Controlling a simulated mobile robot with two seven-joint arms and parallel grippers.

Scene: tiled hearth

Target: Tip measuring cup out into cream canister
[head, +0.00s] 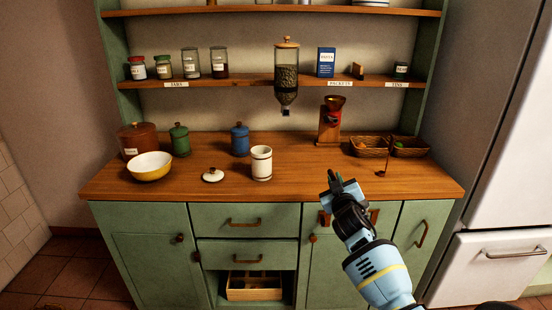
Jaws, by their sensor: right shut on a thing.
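The cream canister (261,165) stands upright near the front middle of the wooden counter, its top uncovered. My left gripper is out of view.
A yellow bowl (150,167), a brown canister (138,140), a green canister (180,140) and a blue canister (240,140) stand left and behind. A grinder (330,122), baskets (370,147) and a thin-handled scoop (381,173) are at right. Counter between canister and gripper is clear.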

